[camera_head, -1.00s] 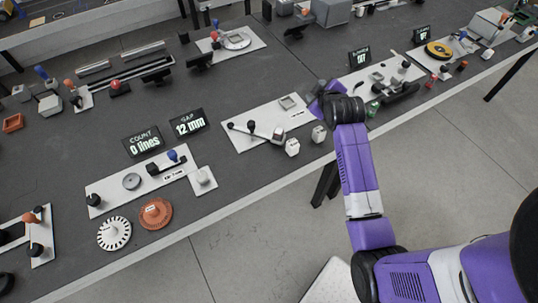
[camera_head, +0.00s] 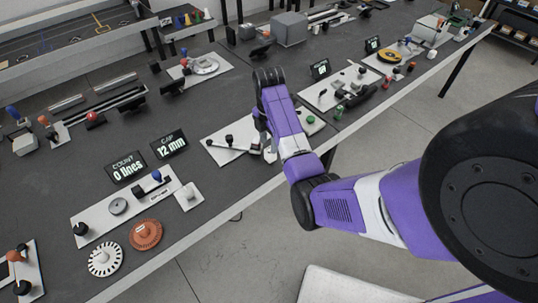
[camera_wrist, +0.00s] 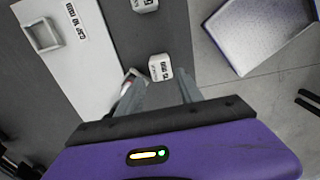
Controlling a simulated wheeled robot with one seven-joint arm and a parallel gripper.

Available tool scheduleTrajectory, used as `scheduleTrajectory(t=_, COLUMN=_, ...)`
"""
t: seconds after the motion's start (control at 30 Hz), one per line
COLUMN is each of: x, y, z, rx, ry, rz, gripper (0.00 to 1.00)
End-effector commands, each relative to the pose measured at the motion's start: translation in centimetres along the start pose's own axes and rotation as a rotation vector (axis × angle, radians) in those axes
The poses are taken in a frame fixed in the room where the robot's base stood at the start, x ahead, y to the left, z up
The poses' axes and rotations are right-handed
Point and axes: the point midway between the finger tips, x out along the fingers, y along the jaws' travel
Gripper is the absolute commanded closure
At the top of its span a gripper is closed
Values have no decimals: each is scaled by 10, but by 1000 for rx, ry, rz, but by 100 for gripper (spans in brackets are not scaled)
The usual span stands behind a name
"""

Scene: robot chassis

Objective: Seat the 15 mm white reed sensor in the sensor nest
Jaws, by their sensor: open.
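In the wrist view a small white block (camera_wrist: 160,68) with black lettering, upside down and seeming to read 15, stands on the dark table. My gripper (camera_wrist: 160,82) is open and empty; its two grey fingers reach toward this block, and I cannot tell whether the block lies between the tips. A second white lettered block (camera_wrist: 145,4) is cut off at the top edge. The square-rimmed nest (camera_wrist: 42,36) on the white plate (camera_wrist: 80,75) is empty. In the head view my arm hides the gripper tips, the nest and most of the blocks.
A red-and-white part (camera_wrist: 129,83) lies close to my left finger, partly hidden. The plate carries a dark lever (camera_head: 229,142) in the head view. The GAP display (camera_head: 169,144) reads 12 mm. A green knob (camera_head: 310,119) stands right of my arm. The table's front edge is near.

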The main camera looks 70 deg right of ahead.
Motion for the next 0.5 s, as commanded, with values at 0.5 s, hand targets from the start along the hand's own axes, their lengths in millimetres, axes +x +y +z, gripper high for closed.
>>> scheduleTrajectory(t=0.5, x=53, y=-3, z=3, rx=3, ry=0, rz=2, gripper=56)
